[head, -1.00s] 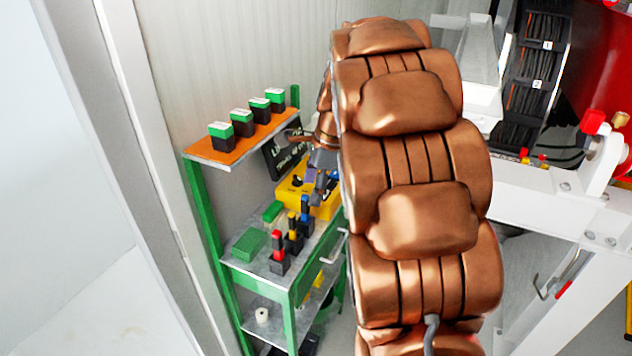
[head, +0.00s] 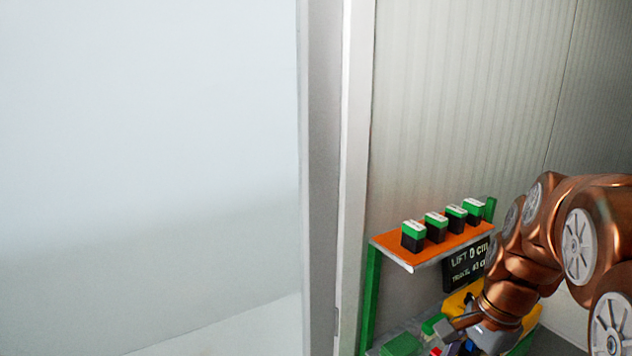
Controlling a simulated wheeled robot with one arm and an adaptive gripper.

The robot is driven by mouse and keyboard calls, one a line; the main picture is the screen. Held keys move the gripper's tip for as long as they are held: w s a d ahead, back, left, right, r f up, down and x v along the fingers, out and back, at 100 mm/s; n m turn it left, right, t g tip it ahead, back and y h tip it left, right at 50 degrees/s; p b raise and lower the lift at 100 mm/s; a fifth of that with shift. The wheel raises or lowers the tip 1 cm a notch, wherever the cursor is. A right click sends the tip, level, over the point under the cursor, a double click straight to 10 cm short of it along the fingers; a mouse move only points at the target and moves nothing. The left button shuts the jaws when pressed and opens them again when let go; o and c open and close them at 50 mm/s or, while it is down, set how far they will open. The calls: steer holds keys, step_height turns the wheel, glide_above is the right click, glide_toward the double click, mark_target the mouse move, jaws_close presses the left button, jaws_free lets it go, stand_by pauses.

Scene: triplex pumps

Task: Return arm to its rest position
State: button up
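My copper-coloured arm (head: 560,240) is bent and reaches in from the right edge of the head view. Its end points down and left, in front of the green tool rack. My gripper (head: 462,340), grey and dark, is low in the picture near the rack's lower shelf. It is small and partly cut off by the bottom edge, so I cannot tell whether its fingers are open or shut, or whether it touches anything.
The rack's orange upper shelf (head: 392,243) holds several green-and-black blocks (head: 436,227). A yellow case (head: 462,298) and green boxes (head: 402,344) lie below. A white door frame (head: 355,150) stands left of the rack.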

steer(key=s+a+f+n+g+h, duration=0.1)
steer(key=s+a+f+n, duration=0.1)
steer(key=s+n, duration=0.5)
steer(key=s+a+f+n+g, duration=0.1)
steer(key=s+a+f+n, duration=0.1)
steer(key=s+a+n, duration=0.2)
steer(key=s+n, duration=0.3)
steer(key=s, duration=0.4)
steer(key=shift+s+a+f+h, duration=0.25)
steer(key=shift+s+a+h, duration=0.05)
steer(key=shift+h, duration=0.1)
